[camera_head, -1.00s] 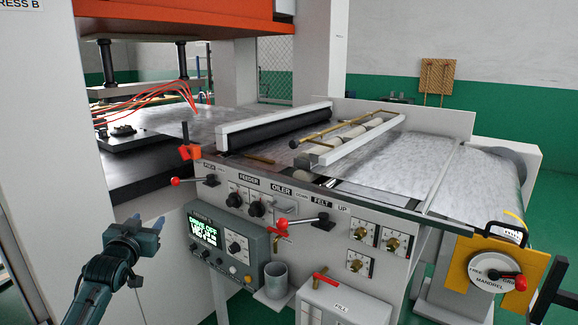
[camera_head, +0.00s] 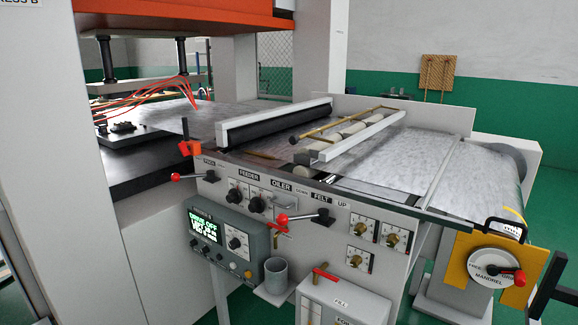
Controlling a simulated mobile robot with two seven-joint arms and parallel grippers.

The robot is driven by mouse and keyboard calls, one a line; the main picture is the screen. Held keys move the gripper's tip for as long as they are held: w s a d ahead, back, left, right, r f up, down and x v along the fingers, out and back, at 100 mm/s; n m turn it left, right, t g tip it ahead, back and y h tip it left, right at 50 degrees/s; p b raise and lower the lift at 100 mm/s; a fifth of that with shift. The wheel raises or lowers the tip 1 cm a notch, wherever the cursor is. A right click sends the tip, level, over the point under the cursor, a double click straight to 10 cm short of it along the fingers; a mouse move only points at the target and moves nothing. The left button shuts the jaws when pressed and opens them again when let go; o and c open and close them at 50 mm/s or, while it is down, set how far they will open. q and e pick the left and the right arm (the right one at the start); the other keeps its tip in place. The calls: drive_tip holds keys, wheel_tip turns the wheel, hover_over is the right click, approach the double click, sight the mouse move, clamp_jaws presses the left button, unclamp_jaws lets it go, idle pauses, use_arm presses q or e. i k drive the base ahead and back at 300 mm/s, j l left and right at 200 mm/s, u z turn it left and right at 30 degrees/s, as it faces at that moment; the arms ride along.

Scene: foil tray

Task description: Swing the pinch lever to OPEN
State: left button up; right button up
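The pinch lever (camera_head: 191,177) is a dark rod with a red ball end on the front panel of the feeder, at the left end. Its pivot is a dark block under a small label that seems to read PINCH. The rod points left, nearly level, with the red ball at its left end. The lever's position words are too small to read. Neither of my grippers shows in the head view.
A grey control box (camera_head: 222,243) reading DRIVE OFF juts out below the lever. A grey cup (camera_head: 275,272) and another red-ball lever (camera_head: 301,217) are to its right. The space at the lower left is clear.

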sight(211, 175)
drive_tip(key=u, duration=0.6)
drive_tip(key=i+j+u, duration=0.15)
drive_tip(key=u, duration=0.2)
drive_tip(key=i+u, duration=0.35)
drive_tip(key=i+j+u, duration=0.1)
drive_tip(key=i+u, duration=0.2)
drive_tip(key=k, duration=0.05)
